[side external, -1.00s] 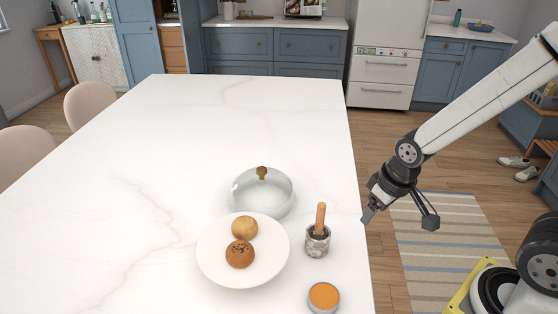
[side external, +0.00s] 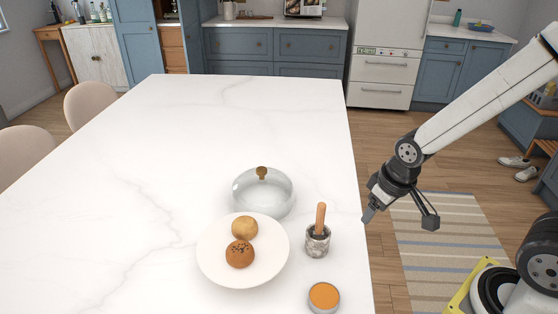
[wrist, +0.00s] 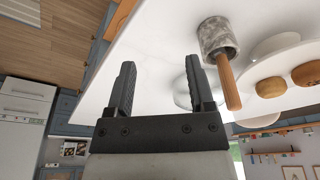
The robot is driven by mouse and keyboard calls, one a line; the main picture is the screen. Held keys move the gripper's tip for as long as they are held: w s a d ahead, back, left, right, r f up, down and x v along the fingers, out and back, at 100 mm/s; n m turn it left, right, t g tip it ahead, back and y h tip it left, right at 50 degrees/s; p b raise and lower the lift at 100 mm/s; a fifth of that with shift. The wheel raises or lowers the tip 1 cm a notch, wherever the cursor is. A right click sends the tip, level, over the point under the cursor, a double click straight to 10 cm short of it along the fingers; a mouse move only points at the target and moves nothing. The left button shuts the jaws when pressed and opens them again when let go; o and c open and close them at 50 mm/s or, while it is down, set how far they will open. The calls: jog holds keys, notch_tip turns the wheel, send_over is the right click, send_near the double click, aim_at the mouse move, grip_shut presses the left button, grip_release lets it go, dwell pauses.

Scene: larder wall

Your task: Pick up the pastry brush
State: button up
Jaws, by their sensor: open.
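The pastry brush (side external: 320,217) stands upright with its wooden handle up in a grey marbled holder (side external: 317,241) near the table's right edge. Its lower end is hidden inside the holder. In the wrist view the brush handle (wrist: 229,82) and the holder (wrist: 216,38) are right of the fingers. My gripper (side external: 400,219) is open and empty, off the table's right edge, to the right of the brush and apart from it. The gripper also shows in the wrist view (wrist: 160,85) with its two dark fingers spread and nothing between them.
A white plate (side external: 215,262) with two buns (side external: 240,254) is left of the holder. A glass dome (side external: 247,195) with a wooden knob stands behind it. A small tin of orange contents (side external: 324,296) is in front. The white table's (side external: 200,130) far part is clear.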

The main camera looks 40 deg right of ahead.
aim_at(322, 204)
jog(key=shift+w, duration=0.1)
jog(key=w+a+r+n, duration=0.1)
jog(key=w+a+n, duration=0.1)
jog(key=n, duration=0.2)
jog(key=w+a+r+n+g, duration=0.1)
jog(key=w+a+r+n, duration=0.1)
jog(key=n, duration=0.3)
jog(key=w+a+r+n+g, duration=0.1)
jog(key=w+a+r+n, duration=0.1)
jog(key=w+a+n, duration=0.1)
jog(key=shift+w+a+r+n, duration=0.1)
jog(key=shift+a+r+n, duration=0.15)
jog(key=shift+a+n, duration=0.6)
jog(key=shift+w+r+n+g, duration=0.15)
jog(key=shift+n+g, duration=0.15)
jog(key=shift+n, duration=0.25)
jog(key=shift+f, duration=1.3)
jog(key=shift+f, duration=0.1)
jog(key=shift+f, duration=2.5)
